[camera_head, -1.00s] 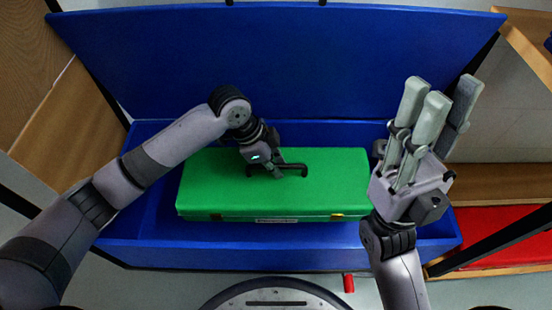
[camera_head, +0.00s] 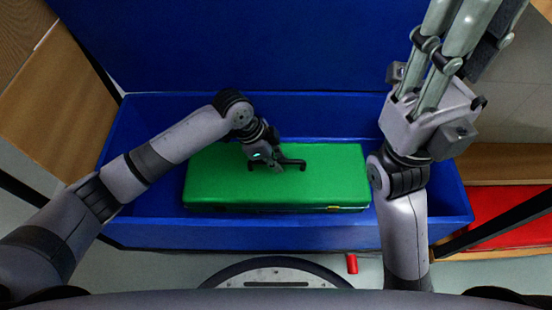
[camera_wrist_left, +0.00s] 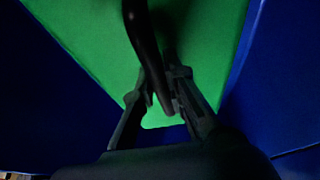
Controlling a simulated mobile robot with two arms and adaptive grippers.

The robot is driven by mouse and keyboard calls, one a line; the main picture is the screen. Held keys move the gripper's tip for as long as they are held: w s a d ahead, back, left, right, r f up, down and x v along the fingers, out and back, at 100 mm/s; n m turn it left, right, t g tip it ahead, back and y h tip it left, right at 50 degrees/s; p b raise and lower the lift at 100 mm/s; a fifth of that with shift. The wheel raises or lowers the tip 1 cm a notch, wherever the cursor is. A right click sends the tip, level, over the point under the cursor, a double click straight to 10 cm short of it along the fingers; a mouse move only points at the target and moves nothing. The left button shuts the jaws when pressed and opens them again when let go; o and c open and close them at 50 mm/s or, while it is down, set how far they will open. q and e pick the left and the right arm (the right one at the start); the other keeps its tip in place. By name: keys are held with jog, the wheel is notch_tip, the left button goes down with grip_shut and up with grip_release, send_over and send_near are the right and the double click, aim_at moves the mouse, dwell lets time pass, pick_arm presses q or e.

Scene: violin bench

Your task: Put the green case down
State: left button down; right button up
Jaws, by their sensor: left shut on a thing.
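The green case (camera_head: 230,185) lies flat inside the open blue chest (camera_head: 150,228), below the level of its front rim or close to it; I cannot tell if it touches the chest floor. My left gripper (camera_head: 276,165) is shut on the black handle (camera_head: 294,161) on top of the case. In the left wrist view the dark handle (camera_wrist_left: 144,45) runs between the fingers (camera_wrist_left: 165,100), with the green case (camera_wrist_left: 85,35) behind it. My right gripper (camera_head: 462,45) is raised at the right, its fingers pointing up and partly out of the picture.
The chest's blue lid (camera_head: 250,45) stands open behind. A red cylinder (camera_head: 352,263) is on the floor in front of the chest. Wooden furniture stands at left (camera_head: 55,105), and a red surface (camera_head: 495,215) is at right.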

pick_arm(q)
jog(key=shift+r, duration=0.1)
jog(key=c, duration=2)
grip_release()
jog(key=o, duration=0.4)
jog(key=shift+c, duration=0.2)
